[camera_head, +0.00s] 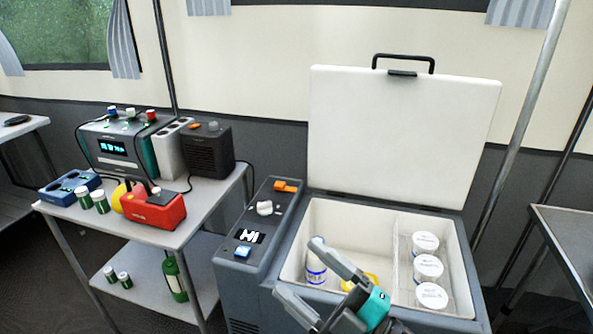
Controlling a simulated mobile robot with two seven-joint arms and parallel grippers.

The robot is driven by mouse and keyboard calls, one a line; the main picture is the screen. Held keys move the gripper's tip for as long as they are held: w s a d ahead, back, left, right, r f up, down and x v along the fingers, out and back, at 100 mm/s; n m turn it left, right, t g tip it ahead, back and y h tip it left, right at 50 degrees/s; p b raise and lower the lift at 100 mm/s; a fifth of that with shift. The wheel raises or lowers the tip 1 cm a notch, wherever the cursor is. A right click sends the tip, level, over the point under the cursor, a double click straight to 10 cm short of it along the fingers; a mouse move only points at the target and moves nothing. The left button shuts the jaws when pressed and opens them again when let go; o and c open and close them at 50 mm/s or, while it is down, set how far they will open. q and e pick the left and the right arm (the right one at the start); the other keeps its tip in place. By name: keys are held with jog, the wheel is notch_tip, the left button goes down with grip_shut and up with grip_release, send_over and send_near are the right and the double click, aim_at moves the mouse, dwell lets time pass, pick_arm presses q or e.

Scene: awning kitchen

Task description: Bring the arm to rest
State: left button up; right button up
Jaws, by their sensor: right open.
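My right gripper (297,268) comes in from the bottom edge, over the front of the open cooler box (287,262). Its two grey fingers are spread apart and point up and left, with nothing seen between them. A teal part shows at its wrist. The upper finger partly covers a white bottle with a blue label (316,276) in the cooler's left compartment. I cannot tell whether they touch. A yellow item (372,279) in the same compartment is mostly hidden behind the gripper. My left gripper is not in view.
The cooler lid (400,130) stands upright at the back. Three white-lidded jars (427,267) stand in the right compartment. A cart (200,222) with devices and green jars is at left. A grey table (570,240) and a slanted pole (520,125) are at right.

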jog(key=d+f+m+t+h+b, duration=0.1)
jog(key=d+f+m+h, duration=0.4)
jog(key=f+m+h, duration=0.15)
jog(key=d+f+m+t+h+b, duration=0.1)
jog(key=d+f+m+t+h, duration=0.1)
jog(key=d+f+m+h, duration=0.5)
jog(key=s+d+f+m+g, duration=0.1)
jog(key=s+f+m+g, duration=0.6)
jog(key=f, duration=0.5)
pick_arm(q)
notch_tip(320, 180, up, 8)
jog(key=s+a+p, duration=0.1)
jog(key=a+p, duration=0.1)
jog(key=p, duration=1.2)
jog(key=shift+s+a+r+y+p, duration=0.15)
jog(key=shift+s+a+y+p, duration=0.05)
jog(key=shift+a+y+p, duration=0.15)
pick_arm(e)
jog(key=s+d+r+n+t+h, duration=0.1)
jog(key=d+r+h, duration=0.1)
jog(key=r, duration=0.9)
jog(key=shift+s+d+r+t, duration=0.25)
jog(key=shift+d+r+t, duration=0.1)
jog(key=shift+d, duration=0.2)
jog(key=shift+n, duration=0.25)
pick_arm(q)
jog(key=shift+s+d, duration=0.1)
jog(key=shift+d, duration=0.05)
